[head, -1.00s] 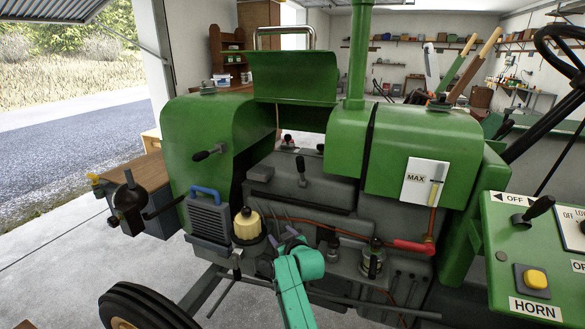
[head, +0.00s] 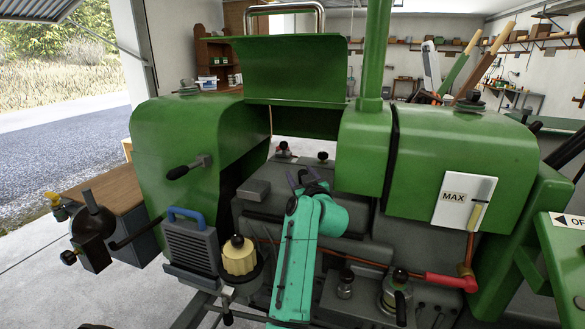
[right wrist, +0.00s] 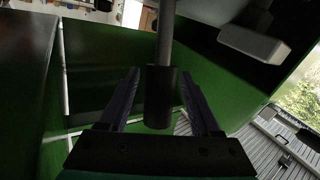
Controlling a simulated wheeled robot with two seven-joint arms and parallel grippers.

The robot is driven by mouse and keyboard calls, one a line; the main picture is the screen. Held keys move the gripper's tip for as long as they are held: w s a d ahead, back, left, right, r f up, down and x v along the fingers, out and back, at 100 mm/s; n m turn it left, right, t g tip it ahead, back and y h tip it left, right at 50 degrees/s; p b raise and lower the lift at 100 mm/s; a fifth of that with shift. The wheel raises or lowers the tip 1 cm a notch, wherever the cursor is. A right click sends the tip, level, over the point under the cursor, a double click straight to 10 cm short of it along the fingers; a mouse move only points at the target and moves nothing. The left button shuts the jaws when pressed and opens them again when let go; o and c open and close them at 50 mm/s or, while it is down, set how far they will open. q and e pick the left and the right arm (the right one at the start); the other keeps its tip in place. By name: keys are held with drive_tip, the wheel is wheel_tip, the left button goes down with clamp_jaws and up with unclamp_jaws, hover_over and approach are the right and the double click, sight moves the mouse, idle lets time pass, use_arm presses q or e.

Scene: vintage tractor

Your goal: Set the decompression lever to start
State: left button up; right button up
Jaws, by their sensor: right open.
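My right gripper (head: 305,177) has purple fingers on a teal arm and is over the grey engine block (head: 265,215), in the gap between the green hoods. The right wrist view shows its two fingers (right wrist: 161,74) open, one on each side of a lever with a dark cylindrical grip (right wrist: 159,97) and a grey rod. Space shows between the grip and both fingers. I take this to be the decompression lever; no label is visible on it. In the head view my arm and gripper hide it. My left gripper is not in view.
Green hoods stand left (head: 170,150) and right (head: 465,155) of the gap, with a raised panel (head: 290,68) above. Another black-handled lever (head: 188,167) projects from the left hood. A white MAX gauge (head: 463,202) and a red grip (head: 450,282) are at the right.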

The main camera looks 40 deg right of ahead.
drive_tip(key=shift+w+d, duration=0.1)
drive_tip(key=shift+w, duration=0.2)
drive_tip(key=shift+s, duration=0.1)
drive_tip(key=shift+s+r, duration=0.2)
drive_tip(key=shift+c, duration=0.5)
drive_tip(key=shift+s, duration=0.1)
drive_tip(key=c, duration=0.5)
clamp_jaws()
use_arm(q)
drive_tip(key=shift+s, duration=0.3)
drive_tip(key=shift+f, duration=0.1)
